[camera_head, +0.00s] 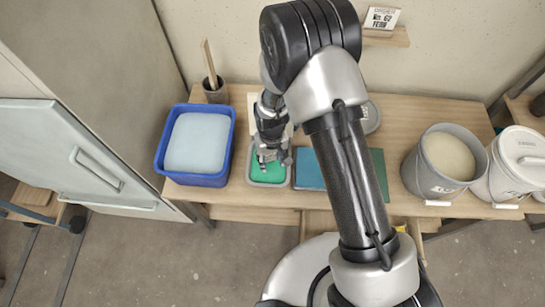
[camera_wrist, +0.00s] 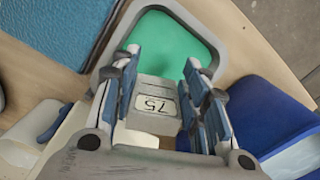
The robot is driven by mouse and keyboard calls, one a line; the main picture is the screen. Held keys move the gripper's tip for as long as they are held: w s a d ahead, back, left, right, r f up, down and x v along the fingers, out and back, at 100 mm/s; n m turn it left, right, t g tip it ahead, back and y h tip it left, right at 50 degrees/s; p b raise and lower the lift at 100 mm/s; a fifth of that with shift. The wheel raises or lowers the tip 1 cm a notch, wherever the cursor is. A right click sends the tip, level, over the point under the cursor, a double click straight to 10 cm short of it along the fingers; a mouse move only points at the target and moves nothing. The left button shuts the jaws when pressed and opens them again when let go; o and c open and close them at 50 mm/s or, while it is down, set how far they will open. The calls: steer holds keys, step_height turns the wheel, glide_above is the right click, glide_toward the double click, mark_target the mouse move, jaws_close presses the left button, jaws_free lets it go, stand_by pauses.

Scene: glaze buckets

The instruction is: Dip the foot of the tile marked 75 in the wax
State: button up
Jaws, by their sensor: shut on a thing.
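My gripper (camera_head: 270,150) is over the grey tray (camera_head: 250,180) of green wax (camera_head: 268,175). In the wrist view my gripper (camera_wrist: 160,65) is shut on a grey tile (camera_wrist: 157,88), with the blue finger pads on both sides of it. The tile has a white label that reads 75, facing the camera. Beyond the tile, the green wax (camera_wrist: 170,42) fills the tray (camera_wrist: 217,45). I cannot tell whether the tile's foot touches the wax. In the head view the gripper and arm hide most of the tile.
A blue tub (camera_head: 229,150) with pale contents stands close left of the tray. A blue-green board (camera_head: 308,170) lies close right. A grey bucket (camera_head: 415,175) and a white lidded bucket (camera_head: 520,165) stand at the right. A cup with a stick (camera_head: 215,92) is at the back.

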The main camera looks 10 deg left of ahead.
steer(key=shift+f+b, duration=0.35)
steer(key=shift+f, duration=0.55)
steer(key=shift+w+r, duration=0.1)
steer(key=shift+r, duration=0.2)
steer(key=shift+a+f+b, duration=0.1)
steer(key=shift+f+b, duration=0.35)
steer(key=shift+f, duration=0.35)
steer(key=shift+f, duration=0.2)
steer(key=shift+f+b, duration=0.8)
steer(key=shift+f, duration=0.1)
stand_by(0.3)
steer(key=shift+r+p, duration=0.9)
steer(key=shift+r, duration=0.55)
stand_by(0.4)
